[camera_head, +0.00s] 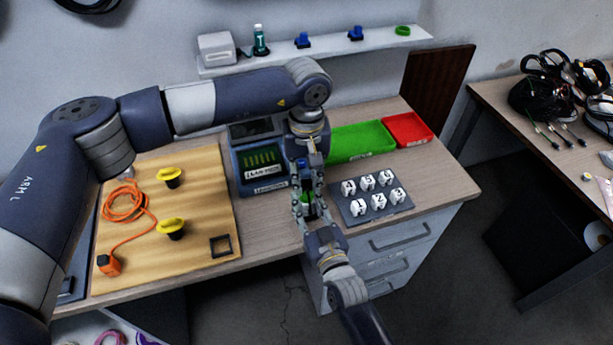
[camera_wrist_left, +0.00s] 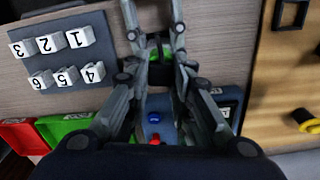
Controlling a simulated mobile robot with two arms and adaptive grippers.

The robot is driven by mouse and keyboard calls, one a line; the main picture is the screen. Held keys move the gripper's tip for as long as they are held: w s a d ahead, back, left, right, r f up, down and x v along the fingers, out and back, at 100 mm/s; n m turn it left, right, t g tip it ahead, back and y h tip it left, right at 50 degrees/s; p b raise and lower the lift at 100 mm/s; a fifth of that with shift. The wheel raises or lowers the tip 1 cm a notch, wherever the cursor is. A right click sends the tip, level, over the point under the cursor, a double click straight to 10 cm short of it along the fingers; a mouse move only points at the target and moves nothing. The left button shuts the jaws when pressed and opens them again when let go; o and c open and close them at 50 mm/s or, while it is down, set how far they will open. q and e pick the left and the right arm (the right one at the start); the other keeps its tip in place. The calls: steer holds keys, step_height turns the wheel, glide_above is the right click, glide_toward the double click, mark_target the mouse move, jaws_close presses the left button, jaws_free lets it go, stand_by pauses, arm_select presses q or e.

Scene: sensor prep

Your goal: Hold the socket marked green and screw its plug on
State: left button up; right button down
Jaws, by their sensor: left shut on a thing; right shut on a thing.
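My left gripper (camera_head: 303,190) reaches down from above and is shut on a small green-marked piece (camera_head: 306,198), which also shows green between its fingers in the left wrist view (camera_wrist_left: 154,52). My right gripper (camera_head: 313,215) comes up from the front edge and is shut on a part right against that piece. The two grippers face each other, fingertips nearly meeting. The fingers cover most of both parts. I cannot tell which is socket and which is plug, or how far they are joined.
A dark plate with numbered white blocks (camera_head: 372,193) lies close on the right. A device with green slots (camera_head: 262,160) stands left of the grippers. Green (camera_head: 362,141) and red (camera_head: 408,129) trays are behind. A wooden board (camera_head: 200,205) holds yellow pieces (camera_head: 171,228) and an orange cable (camera_head: 124,203).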

arm_select(q)
steer(key=m, duration=0.5)
steer(key=shift+m, duration=0.4)
steer(key=m, duration=0.5)
steer(key=o, duration=0.7)
steer(key=shift+r, duration=0.15)
